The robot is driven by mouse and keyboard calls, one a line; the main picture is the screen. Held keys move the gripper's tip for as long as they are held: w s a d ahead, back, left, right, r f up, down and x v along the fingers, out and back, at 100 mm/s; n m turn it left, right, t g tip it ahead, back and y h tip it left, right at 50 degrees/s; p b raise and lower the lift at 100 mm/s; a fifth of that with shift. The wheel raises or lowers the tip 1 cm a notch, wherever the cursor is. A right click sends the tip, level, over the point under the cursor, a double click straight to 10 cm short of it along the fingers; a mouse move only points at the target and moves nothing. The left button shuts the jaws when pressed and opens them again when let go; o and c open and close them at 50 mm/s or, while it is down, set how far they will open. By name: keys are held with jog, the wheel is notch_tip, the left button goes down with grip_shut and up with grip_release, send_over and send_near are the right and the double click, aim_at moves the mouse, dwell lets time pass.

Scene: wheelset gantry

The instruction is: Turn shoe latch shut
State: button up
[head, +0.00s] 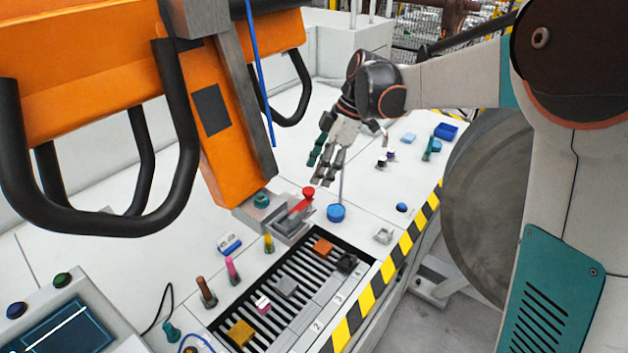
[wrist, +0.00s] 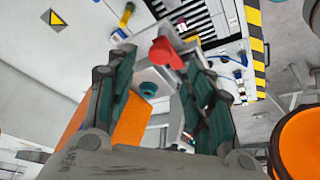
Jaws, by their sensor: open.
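The shoe latch appears as a red lever (head: 307,194) on a grey block (head: 287,226) at the lower end of the orange arm. In the wrist view the red lever (wrist: 167,52) lies beyond and between the spread fingertips, with the grey block and a teal round knob below it. My gripper (head: 322,172) is open and empty, above and slightly right of the lever in the head view. Its two fingers also show in the wrist view (wrist: 157,65). I see no contact with the lever. The exact gap cannot be told.
A slotted black rack (head: 290,290) with small blocks lies in front of the latch. A blue round knob (head: 336,212) stands close right of it. The orange frame (head: 215,110) with black handles fills the left.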

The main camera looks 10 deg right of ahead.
jog(key=v, duration=0.6)
jog(key=shift+r, duration=0.2)
jog(key=shift+d, duration=0.1)
jog(key=s+d+f+m+t+h+b, duration=0.1)
jog(key=s+d+f+m+t+b, duration=0.1)
jog(key=s+f+m, duration=0.2)
jog(key=s+d+f+m+t+h+b, duration=0.2)
jog(key=s+m, duration=0.6)
jog(key=s, duration=0.5)
jog(key=s+d+f+m+t+h+b, duration=0.1)
jog(key=s+d+f+m+t+b, duration=0.2)
jog(key=s, duration=0.6)
notch_tip(320, 180, down, 3)
jog(key=d+m, duration=0.1)
jog(key=m, duration=0.2)
jog(key=shift+r+h+b, duration=0.2)
jog(key=shift+h+b, duration=0.1)
